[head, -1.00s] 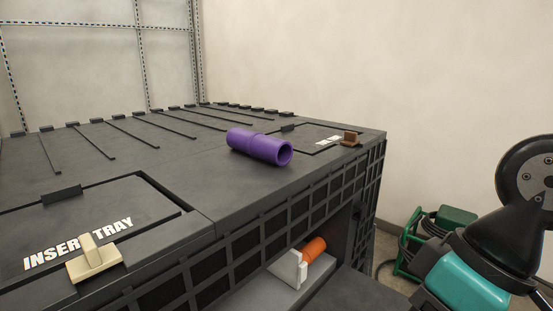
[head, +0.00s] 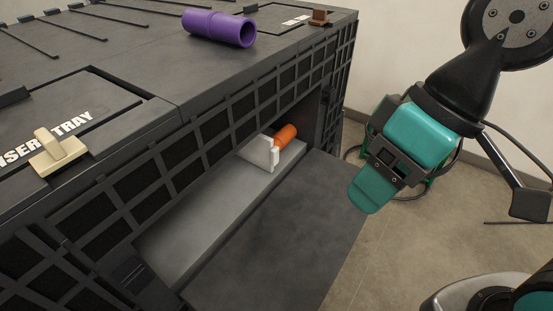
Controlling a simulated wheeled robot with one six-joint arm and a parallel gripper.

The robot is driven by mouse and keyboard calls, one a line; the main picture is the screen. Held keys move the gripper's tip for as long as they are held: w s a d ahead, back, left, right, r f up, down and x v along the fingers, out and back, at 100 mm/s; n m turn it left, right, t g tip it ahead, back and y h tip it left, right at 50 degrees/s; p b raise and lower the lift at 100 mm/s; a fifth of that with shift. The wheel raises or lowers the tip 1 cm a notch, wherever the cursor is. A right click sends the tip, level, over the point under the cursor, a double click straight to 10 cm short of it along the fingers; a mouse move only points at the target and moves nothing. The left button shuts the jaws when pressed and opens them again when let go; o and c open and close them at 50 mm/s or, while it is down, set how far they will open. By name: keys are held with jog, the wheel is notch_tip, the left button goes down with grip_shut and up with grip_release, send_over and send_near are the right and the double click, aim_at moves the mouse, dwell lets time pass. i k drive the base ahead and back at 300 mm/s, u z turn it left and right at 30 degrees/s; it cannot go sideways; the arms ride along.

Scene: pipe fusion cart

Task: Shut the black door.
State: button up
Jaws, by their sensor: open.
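The black door (head: 285,235) is a flat dark panel at the front of the black cart (head: 225,75). It is folded down and lies open, sticking out below the compartment opening. My gripper (head: 368,192) is teal and points down and left, above the door's right outer corner in the picture. It appears apart from the door and holds nothing visible. Its jaws are open, though the gap between its fingers is hard to see from this angle.
Inside the open compartment are a grey shelf (head: 190,222), a white bracket (head: 262,153) and an orange cylinder (head: 286,135). A purple pipe (head: 218,28) and a beige handle (head: 58,150) are on top of the cart. Floor (head: 400,260) right of the door is clear.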

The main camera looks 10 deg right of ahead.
aim_at(288, 255)
jog(key=u, duration=1.2)
jog(key=k, duration=1.25)
jog(key=z, duration=0.05)
